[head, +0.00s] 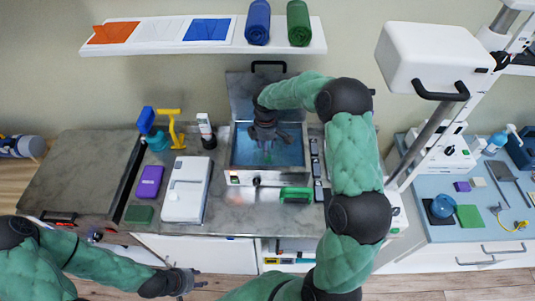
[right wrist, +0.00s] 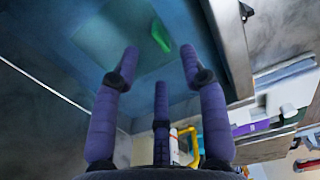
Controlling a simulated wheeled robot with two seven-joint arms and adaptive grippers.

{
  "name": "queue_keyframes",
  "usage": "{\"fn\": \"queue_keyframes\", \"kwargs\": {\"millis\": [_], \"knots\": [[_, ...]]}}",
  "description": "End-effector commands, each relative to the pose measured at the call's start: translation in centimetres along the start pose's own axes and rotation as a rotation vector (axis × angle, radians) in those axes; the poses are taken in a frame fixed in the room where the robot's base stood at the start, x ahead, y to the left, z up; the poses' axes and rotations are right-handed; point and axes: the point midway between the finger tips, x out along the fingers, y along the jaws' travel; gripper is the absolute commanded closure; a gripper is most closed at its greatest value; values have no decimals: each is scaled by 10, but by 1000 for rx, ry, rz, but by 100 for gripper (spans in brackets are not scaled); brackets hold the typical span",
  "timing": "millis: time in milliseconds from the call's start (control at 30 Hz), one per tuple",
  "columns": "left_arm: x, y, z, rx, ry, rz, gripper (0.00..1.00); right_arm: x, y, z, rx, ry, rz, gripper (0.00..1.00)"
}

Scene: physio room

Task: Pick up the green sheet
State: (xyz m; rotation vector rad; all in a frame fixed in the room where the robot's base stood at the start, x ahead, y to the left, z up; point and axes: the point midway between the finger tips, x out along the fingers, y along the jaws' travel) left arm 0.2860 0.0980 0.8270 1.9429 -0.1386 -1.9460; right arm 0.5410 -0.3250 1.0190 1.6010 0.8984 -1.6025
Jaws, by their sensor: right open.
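A small green piece (head: 267,157), which looks like the green sheet, lies in the blue water of an open metal bath (head: 234,178). The right wrist view shows it as a bright green strip (right wrist: 161,36) beyond the fingertips, apart from them. My right gripper (head: 266,136) reaches down into the bath from above and partly hides the piece. In the right wrist view its purple fingers (right wrist: 160,70) are spread with nothing between them. My left gripper (head: 192,279) is low in front of the counter, away from the bath; its finger opening is unclear.
The bath's raised lid (head: 240,88) stands behind it. A green-handled tool (head: 296,195) lies by its front right. A white device (head: 186,190), purple block (head: 150,182) and dark green block (head: 139,214) are left. Another flat green square (head: 469,215) lies on the right-hand table.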

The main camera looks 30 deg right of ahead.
Motion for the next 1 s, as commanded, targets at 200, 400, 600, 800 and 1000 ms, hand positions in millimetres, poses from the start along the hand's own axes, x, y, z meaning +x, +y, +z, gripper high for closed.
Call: {"fn": "queue_keyframes", "kwargs": {"millis": [200, 400, 600, 800, 1000], "knots": [[1, 0, 0, 0, 1, 0, 60, 10, 0, 1, 0, 0, 1, 56], [2, -1, 0, 0, 1, 0, 60, 34, -3, 7, 1, -1, -3, 56], [3, -1, -1, 0, 1, 0, 60, 57, -2, 7, 0, 0, 0, 56], [3, -1, -1, 0, 1, 0, 60, 57, -2, 7, 0, 1, 2, 56], [3, -1, 0, 0, 1, 0, 60, 57, -2, 7, 0, 1, 2, 100]]}}
